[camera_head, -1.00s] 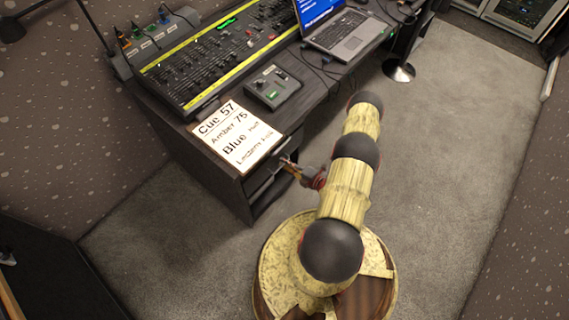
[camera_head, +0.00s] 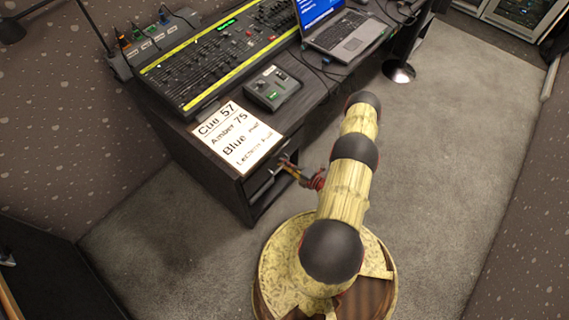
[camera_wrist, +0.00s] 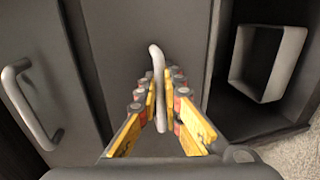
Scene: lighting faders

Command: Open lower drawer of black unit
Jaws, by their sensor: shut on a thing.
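The black unit (camera_head: 228,190) stands under the left end of the desk, its drawer fronts facing my arm. In the wrist view, my gripper (camera_wrist: 161,100) has its yellow fingers closed around the upright light bar handle (camera_wrist: 157,62) of the middle front panel (camera_wrist: 125,45). A second bar handle (camera_wrist: 28,105) is on the panel at the left, apart from my fingers. In the head view, my gripper (camera_head: 288,165) is at the unit's front, below the sign. The head view shows the drawer fronts too small to tell any gap.
An open compartment with a pale square frame (camera_wrist: 267,62) is at the right in the wrist view. On the desk are a sign (camera_head: 237,138), a small control box (camera_head: 272,88), a lighting console (camera_head: 215,60) and a laptop (camera_head: 343,35). Carpet (camera_head: 440,180) to the right is clear.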

